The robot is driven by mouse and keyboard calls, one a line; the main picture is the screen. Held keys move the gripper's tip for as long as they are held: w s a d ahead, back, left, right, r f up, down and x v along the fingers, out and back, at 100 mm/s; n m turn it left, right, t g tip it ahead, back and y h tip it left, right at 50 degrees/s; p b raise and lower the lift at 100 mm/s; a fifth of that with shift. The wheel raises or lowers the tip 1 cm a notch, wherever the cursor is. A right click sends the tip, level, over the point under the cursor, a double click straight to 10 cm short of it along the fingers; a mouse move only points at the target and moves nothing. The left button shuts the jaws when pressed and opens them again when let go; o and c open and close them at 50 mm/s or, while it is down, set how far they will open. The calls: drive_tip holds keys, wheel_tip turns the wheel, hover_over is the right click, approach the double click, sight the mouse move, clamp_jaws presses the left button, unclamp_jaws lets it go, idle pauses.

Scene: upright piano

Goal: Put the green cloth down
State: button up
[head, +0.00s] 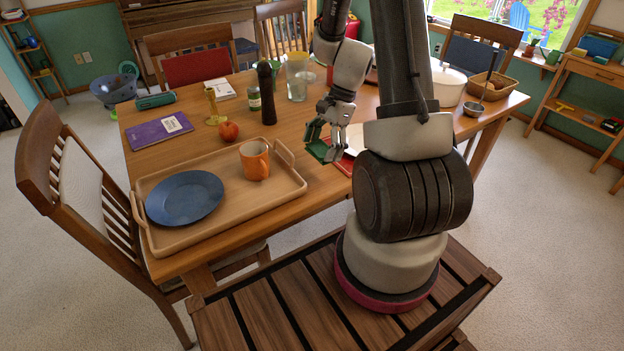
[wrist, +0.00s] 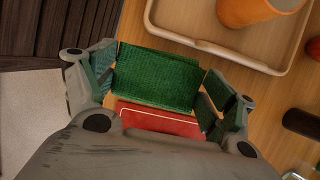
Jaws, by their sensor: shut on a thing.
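The green cloth (wrist: 157,76) is a folded, textured rectangle between the fingers of my gripper (wrist: 156,86) in the wrist view. My gripper is shut on it. In the head view my gripper (head: 327,143) hangs low over the table's near edge, right of the wooden tray, with a bit of the green cloth (head: 318,150) showing at its fingers. A flat red item (wrist: 160,118) lies below and beside the cloth, partly hidden by the gripper. I cannot tell whether the cloth touches anything beneath.
The wooden tray (head: 284,195) holds a blue plate (head: 185,197) and an orange mug (head: 254,160). Bare tabletop lies between the tray and my gripper.

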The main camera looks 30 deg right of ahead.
wheel_tip(320, 180, down, 8)
drive_tip(key=shift+d+f, duration=0.1)
drive_tip(key=shift+f, duration=0.05)
drive_tip(key=shift+f, duration=0.1)
drive_tip(key=o, duration=1)
drive_tip(key=shift+o, duration=0.2)
drive_tip(key=v, duration=1.2)
wheel_tip(320, 180, up, 7)
drive_tip(key=n+h, duration=0.1)
drive_tip(key=n, duration=0.2)
hover_over(319, 178)
drive_tip(key=s+d, duration=0.1)
drive_tip(key=d, duration=0.2)
drive_tip(key=s+a+r+n+t+h, duration=0.1)
drive_tip(key=s+a+r+n+t, duration=0.1)
drive_tip(key=s+r+n, duration=0.5)
drive_tip(key=s+a+r+n+t+h, duration=0.2)
drive_tip(key=s+a+r+n, duration=0.1)
drive_tip(key=s+r+n, duration=0.4)
wheel_tip(319, 178, up, 2)
drive_tip(key=shift+s+a+r+n+t, duration=0.15)
drive_tip(key=shift+s+n+t, duration=0.15)
drive_tip(key=shift+s, duration=0.4)
